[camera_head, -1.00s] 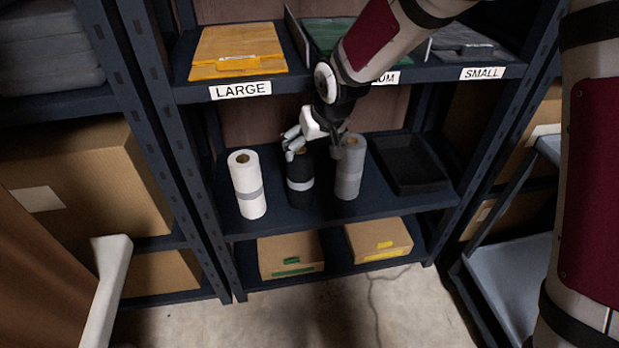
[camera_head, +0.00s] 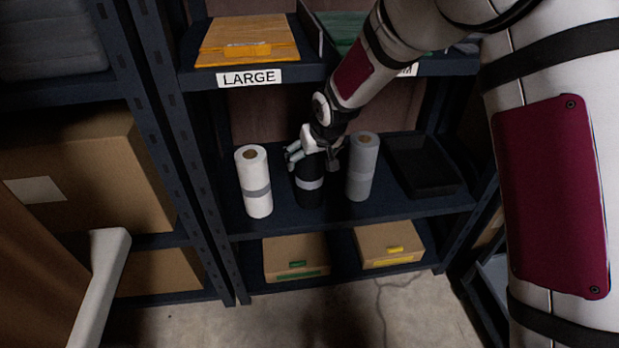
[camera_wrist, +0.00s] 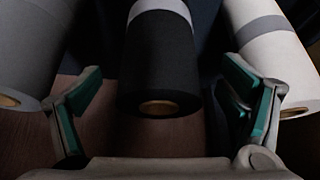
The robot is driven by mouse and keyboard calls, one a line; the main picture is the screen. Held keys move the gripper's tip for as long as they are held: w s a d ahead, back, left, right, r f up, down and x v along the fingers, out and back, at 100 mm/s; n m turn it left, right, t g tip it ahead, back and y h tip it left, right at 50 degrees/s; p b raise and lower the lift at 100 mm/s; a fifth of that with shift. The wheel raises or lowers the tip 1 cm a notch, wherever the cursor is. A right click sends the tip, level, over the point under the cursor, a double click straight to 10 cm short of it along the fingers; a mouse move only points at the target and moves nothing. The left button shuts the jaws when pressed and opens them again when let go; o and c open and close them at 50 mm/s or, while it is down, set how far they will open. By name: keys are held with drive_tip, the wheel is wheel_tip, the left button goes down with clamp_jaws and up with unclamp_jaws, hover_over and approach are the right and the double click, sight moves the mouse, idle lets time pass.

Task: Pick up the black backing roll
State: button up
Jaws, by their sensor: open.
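The black backing roll (camera_head: 309,190) stands upright on the middle shelf, with a pale grey band around it. It lies between a white roll (camera_head: 254,182) and a grey roll (camera_head: 362,167). My gripper (camera_head: 314,162) is over the black roll's upper end, which it partly hides in the head view. In the wrist view the black roll (camera_wrist: 160,65) shows its cored end between my two open, green-padded fingers (camera_wrist: 163,105). Gaps show on both sides, so the fingers appear apart from it. The grey roll (camera_wrist: 30,50) and white roll (camera_wrist: 270,45) lie just outside the fingers.
An empty black tray (camera_head: 421,165) sits right of the rolls. Above is a shelf (camera_head: 310,75) with an orange stack (camera_head: 248,42) and a LARGE label. Cardboard boxes (camera_head: 297,258) are on the shelf below. A shelf post (camera_head: 180,150) stands at left.

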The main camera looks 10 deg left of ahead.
drive_tip(key=b+x, duration=0.1)
drive_tip(key=x, duration=0.3)
drive_tip(key=shift+w+f+b, duration=0.15)
drive_tip(key=shift+f+b, duration=0.05)
drive_tip(key=shift+b, duration=0.15)
drive_tip(key=c, duration=1.8)
drive_tip(key=shift+a, duration=0.1)
drive_tip(key=shift+c, duration=1.2)
drive_tip(key=shift+r, duration=0.15)
